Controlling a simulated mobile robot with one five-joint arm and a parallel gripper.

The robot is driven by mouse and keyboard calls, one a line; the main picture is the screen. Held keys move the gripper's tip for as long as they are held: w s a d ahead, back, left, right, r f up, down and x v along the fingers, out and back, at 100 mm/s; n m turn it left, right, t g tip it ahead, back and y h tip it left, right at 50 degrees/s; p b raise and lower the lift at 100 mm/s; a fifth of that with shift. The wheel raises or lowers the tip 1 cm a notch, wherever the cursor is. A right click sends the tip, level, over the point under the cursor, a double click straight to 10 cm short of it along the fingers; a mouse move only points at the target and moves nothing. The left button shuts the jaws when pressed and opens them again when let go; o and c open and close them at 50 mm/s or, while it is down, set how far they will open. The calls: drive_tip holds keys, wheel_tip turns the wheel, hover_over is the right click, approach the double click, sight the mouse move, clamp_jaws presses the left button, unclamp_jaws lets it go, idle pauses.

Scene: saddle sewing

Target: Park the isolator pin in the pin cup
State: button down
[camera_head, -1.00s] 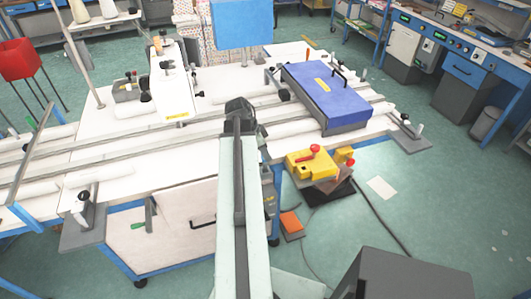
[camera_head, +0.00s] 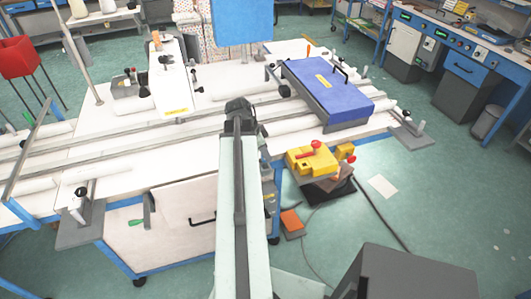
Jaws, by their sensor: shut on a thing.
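The dark joint at the far end of my pale arm shows in the middle of the head view, over the white table. My gripper cannot be made out; the arm hides what lies behind and below this joint. I cannot make out the isolator pin or the pin cup for certain. A yellow box with a red-knobbed handle (camera_head: 312,159) sits low on the right of the arm, beside the table. A smaller yellow block (camera_head: 345,151) with a red-orange part stands just right of it.
The white table (camera_head: 110,160) carries long rails, a white machine head (camera_head: 167,75) and a blue padded block (camera_head: 327,92). An orange item (camera_head: 292,222) and a pale sheet (camera_head: 383,187) lie on the floor. A dark grey box (camera_head: 415,272) stands at front right. Open floor lies at right.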

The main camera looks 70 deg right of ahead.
drive_tip(key=shift+f+b, duration=0.85)
drive_tip(key=shift+f, duration=0.05)
drive_tip(key=shift+r, duration=0.1)
drive_tip(key=c, duration=1.1)
unclamp_jaws()
drive_tip(key=p+v, duration=0.7)
drive_tip(key=shift+w+a+r, duration=0.1)
drive_tip(key=shift+w+r, duration=0.05)
drive_tip(key=shift+r, duration=0.2)
